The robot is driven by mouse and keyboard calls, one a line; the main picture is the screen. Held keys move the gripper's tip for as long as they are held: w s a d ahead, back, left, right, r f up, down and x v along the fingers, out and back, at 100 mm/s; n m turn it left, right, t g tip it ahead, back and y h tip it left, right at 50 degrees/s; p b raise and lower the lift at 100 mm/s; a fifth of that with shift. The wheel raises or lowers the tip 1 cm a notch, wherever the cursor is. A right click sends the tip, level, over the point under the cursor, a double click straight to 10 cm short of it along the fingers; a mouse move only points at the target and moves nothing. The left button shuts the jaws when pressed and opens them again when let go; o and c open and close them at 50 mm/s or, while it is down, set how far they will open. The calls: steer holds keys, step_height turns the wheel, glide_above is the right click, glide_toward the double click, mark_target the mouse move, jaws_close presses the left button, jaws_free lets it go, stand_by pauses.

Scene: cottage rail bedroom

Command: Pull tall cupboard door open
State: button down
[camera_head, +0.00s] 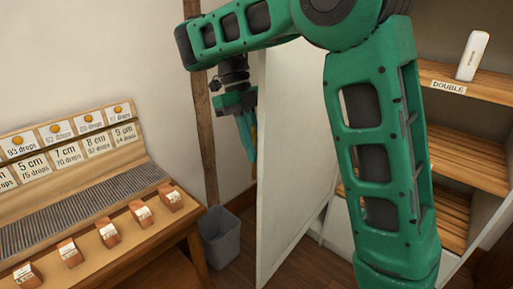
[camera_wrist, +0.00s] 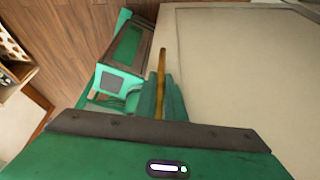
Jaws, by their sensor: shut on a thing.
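The tall cupboard door (camera_head: 292,150) is a pale panel standing swung out from the cupboard (camera_head: 463,100), whose wooden shelves show behind my arm. My gripper (camera_head: 249,150) is at the door's far side, left of the panel in the head view. In the wrist view, my gripper (camera_wrist: 165,97) is shut on a slim brass-coloured bar handle (camera_wrist: 161,65), beside the door's pale face, which fills the right side there. My arm hides the middle of the cupboard and its hinge side in the head view.
A wooden table (camera_head: 150,245) with a slatted board, number cards and several small labelled blocks stands at left. A grey bin (camera_head: 221,238) is on the floor between table and door. A white object (camera_head: 472,56) stands on the upper shelf, above a "DOUBLE" label.

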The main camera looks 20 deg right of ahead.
steer(key=shift+w+d+r, duration=0.1)
steer(key=shift+d, duration=0.15)
steer(key=c, duration=1.8)
jaws_free()
steer(key=shift+c, duration=0.2)
steer(key=shift+a, duration=0.15)
steer(key=shift+w+r, duration=0.15)
steer(key=shift+r, duration=0.3)
steer(key=w+a+r, duration=0.1)
steer(key=w+a, duration=0.3)
steer(key=w, duration=0.8)
steer(key=shift+r, duration=0.4)
steer(key=shift+w, duration=0.1)
